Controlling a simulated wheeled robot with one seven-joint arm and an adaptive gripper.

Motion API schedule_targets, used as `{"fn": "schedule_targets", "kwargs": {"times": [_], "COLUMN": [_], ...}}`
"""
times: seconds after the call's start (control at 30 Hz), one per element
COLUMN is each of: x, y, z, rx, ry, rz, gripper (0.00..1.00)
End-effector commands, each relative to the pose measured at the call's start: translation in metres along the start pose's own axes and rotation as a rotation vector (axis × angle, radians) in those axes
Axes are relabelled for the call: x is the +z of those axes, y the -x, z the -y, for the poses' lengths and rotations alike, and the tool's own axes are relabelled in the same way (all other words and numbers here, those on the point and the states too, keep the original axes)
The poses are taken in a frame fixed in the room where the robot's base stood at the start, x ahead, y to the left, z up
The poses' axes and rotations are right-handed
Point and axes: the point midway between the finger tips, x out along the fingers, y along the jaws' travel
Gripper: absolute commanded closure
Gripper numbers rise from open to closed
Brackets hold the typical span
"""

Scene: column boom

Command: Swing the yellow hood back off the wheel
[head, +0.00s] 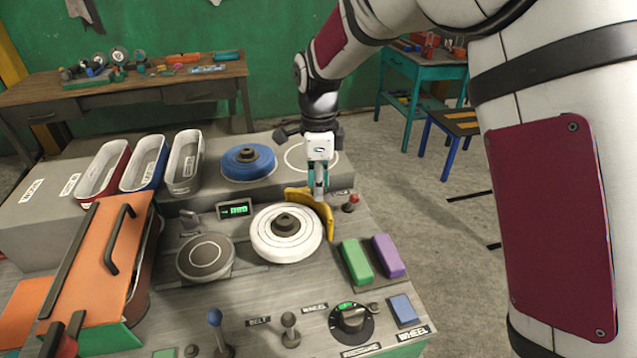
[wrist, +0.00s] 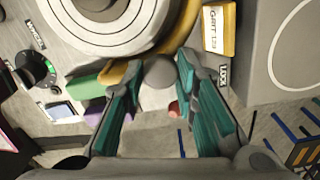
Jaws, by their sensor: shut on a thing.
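The yellow hood (head: 326,214) curves around the back right edge of the white wheel (head: 272,243), which lies flat around a dark hub. The wheel's top is largely uncovered. In the wrist view the hood (wrist: 118,76) shows as a yellow band along the edge of the wheel (wrist: 84,42). My gripper (head: 318,188) points down at the hood from above. In the wrist view its teal fingers (wrist: 158,80) are on either side of a round grey knob (wrist: 159,71) beside the hood and are shut on it. The fingertip contact is partly hidden.
A blue wheel (head: 248,162) sits behind on the raised bench. A red-topped lever (head: 351,203) stands close to the right of the hood. Green (head: 356,261) and purple (head: 388,256) blocks lie at the front right. A round grey disc (head: 205,257) is to the left.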

Motion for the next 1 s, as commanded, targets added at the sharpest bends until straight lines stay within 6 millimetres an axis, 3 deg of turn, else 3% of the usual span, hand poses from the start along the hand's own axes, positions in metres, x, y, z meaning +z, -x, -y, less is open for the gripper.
{"fn": "schedule_targets", "kwargs": {"times": [0.37, 1.0], "x": [0.013, 0.061], "y": [-0.001, 0.0], "z": [0.013, 0.033], "rx": [-0.001, -0.003], "ry": [0.177, 0.745], "rz": [0.0, 0.001], "gripper": [1.0, 1.0]}}
